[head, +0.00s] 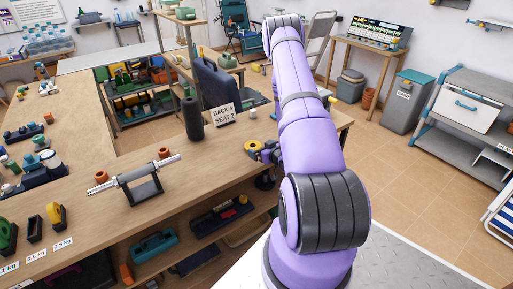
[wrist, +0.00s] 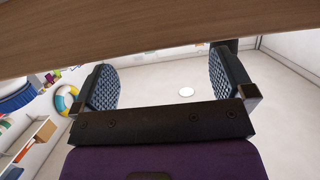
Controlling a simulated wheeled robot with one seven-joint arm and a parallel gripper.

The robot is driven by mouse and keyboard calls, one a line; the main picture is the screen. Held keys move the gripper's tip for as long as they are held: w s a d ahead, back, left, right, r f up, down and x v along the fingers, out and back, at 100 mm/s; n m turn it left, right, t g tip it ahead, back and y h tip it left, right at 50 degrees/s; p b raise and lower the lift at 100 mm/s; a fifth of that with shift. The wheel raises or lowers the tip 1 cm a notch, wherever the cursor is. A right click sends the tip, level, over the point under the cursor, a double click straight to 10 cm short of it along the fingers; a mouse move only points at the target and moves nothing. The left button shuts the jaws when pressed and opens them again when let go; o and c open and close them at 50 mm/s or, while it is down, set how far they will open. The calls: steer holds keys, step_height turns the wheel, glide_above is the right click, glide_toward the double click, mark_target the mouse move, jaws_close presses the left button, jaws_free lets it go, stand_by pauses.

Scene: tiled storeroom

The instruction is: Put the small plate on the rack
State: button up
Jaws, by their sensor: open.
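Several weight plates stand upright at the near left of the long wooden bench in the head view: a green one (head: 8,236), a dark one (head: 35,229) and a yellow one (head: 56,216). Cards before them read 1 kg, 0.5 kg and 0.5 kg. A dark stand (head: 143,190) carries a silver bar across its top, right of the plates; it looks like the rack. My gripper (wrist: 165,78) is open and empty in the wrist view. In the head view my purple arm largely hides it, well right of the plates.
A wooden surface (wrist: 130,35) crosses the top of the wrist view, close to my fingers. On the bench (head: 110,225), a sign (head: 223,115) reads RACK 4 SEAT 2; a dark cylinder (head: 192,118) stands beside it. A yellow ring-like item (head: 253,147) lies near my arm.

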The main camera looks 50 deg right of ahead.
steer(key=v, duration=0.7)
steer(key=w+a+r+n+g, duration=0.15)
steer(key=w+r, duration=0.25)
steer(key=r, duration=0.4)
steer(key=w+a+r+g, duration=0.1)
steer(key=w+a+r, duration=0.2)
steer(key=r, duration=0.4)
steer(key=w+a+r+n+g, duration=0.1)
steer(key=w+a+r+g, duration=0.2)
steer(key=r, duration=0.5)
steer(key=s+a+r, duration=0.4)
steer(key=a+r, duration=0.7)
steer(key=r, duration=0.2)
steer(key=s+a+r+g+y, duration=0.1)
steer(key=s+a+r, duration=0.3)
steer(key=s+a, duration=0.3)
steer(key=s+a+r+g+y, duration=0.2)
steer(key=s+a+r, duration=0.3)
steer(key=s, duration=0.8)
steer(key=a, duration=0.2)
steer(key=shift+s+a, duration=0.25)
steer(key=shift+s, duration=0.15)
steer(key=shift+r+g, duration=0.1)
steer(key=shift+g, duration=0.15)
